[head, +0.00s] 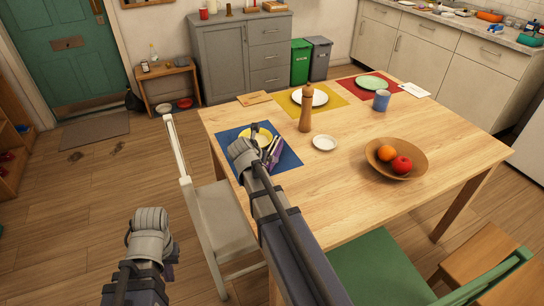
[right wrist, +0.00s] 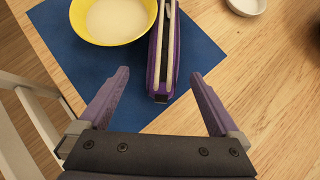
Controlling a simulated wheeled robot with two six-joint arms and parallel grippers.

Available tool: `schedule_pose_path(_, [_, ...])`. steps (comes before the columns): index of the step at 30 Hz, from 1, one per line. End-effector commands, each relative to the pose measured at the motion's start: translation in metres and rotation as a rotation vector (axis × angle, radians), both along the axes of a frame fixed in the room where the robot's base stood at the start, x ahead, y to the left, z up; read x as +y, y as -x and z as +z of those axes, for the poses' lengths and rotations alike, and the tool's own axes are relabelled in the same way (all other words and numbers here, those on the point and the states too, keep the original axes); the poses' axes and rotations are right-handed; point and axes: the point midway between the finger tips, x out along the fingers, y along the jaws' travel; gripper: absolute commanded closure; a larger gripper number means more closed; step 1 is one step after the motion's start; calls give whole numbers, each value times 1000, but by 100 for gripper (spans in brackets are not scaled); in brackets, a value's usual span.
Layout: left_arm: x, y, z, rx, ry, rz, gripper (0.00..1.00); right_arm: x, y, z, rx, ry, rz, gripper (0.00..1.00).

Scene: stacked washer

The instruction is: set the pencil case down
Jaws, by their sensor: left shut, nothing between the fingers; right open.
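The pencil case (right wrist: 162,62), purple with a pale zip strip, lies on the blue placemat (right wrist: 203,62) beside the yellow bowl (right wrist: 78,30). Its near end shows between the purple fingertips of my right gripper (right wrist: 158,75), with a gap on each side. The right gripper is open and holds nothing. In the head view my right arm reaches over the blue placemat (head: 288,158) and partly hides this spot. My left gripper (head: 151,220) is shut and empty, low over the floor left of the white chair.
The wooden table (head: 345,205) also holds a pepper mill (head: 306,108), a small white dish (head: 324,143), a fruit bowl (head: 381,168) and a blue cup (head: 381,100). A white chair (head: 222,215) and a green chair (head: 375,272) stand close. The table's middle is mostly clear.

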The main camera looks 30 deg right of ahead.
Motion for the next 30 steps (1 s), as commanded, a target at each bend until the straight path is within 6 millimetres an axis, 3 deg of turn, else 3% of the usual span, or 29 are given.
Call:
schedule_pose_path(1, [0, 0, -8, 0, 0, 0, 100, -3, -4, -8, -1, 0, -1, 2])
schedule_pose_path(8, [0, 0, -10, 0, 0, 0, 100, -7, -5, -10, -1, 1, 0, 2])
schedule_pose_path(19, [0, 0, -45, 0, 0, 0, 100, -32, -24, -45, -1, 1, -1, 2])
schedule_pose_path(27, [0, 0, -44, 0, 0, 0, 100, -35, -25, -44, -1, 1, 0, 2])
schedule_pose_path(30, [0, 0, -44, 0, 0, 0, 100, -34, -25, -44, -1, 1, 0, 12])
